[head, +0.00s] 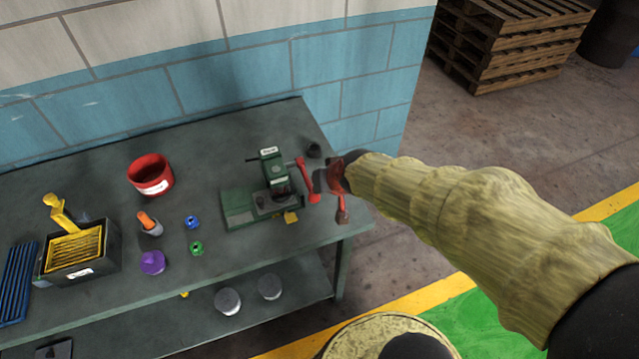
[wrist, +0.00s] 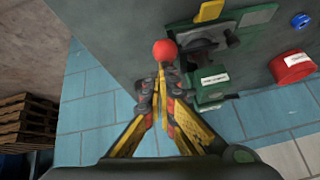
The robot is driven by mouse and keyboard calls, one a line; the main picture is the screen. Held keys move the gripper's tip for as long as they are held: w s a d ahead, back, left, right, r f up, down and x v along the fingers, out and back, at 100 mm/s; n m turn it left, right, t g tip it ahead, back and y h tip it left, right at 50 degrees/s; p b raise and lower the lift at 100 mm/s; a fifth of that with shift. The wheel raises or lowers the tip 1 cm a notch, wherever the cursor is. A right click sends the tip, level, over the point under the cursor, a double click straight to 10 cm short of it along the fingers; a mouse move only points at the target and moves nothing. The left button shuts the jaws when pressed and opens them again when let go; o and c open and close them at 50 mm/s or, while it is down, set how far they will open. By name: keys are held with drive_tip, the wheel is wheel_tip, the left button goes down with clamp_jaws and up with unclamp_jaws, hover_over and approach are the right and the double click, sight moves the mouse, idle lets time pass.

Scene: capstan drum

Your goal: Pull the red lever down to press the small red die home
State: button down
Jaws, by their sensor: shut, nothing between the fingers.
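The red lever (head: 306,181) is on the right side of the green press (head: 240,206). In the head view it slants down the picture from its pivot to its round knob. The knob (wrist: 165,49) shows in the wrist view just beyond my fingertips. My gripper (head: 321,181) is shut and empty, right beside the lever's lower part. Its closed fingertips (wrist: 162,78) also show in the wrist view; whether they touch the lever I cannot tell. The small red die cannot be made out; the press head and its shadow cover the pressing spot.
Left of the press are blue (head: 192,222) and green (head: 196,248) pieces, a purple piece (head: 152,262), a red container (head: 150,175) and a black bin (head: 105,262). A wall runs behind.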

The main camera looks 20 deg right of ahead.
drive_tip(key=shift+s+f, duration=0.15)
drive_tip(key=shift+f, duration=0.05)
drive_tip(key=w+r+p+v, duration=0.1)
drive_tip(key=p+v, duration=0.3)
drive_tip(key=v, duration=0.7)
drive_tip(key=shift+d+r, duration=0.3)
drive_tip(key=shift+d, duration=0.05)
drive_tip(key=s+a+g, duration=0.1)
drive_tip(key=s+g, duration=0.2)
drive_tip(key=s, duration=0.6)
drive_tip(key=s+r+n+t, duration=0.1)
drive_tip(key=s+r+n, duration=0.1)
drive_tip(key=s+r, duration=0.2)
drive_tip(key=shift+s+a+r+h, duration=0.3)
drive_tip(key=shift+a+r, duration=0.05)
drive_tip(key=shift+r, duration=1.45)
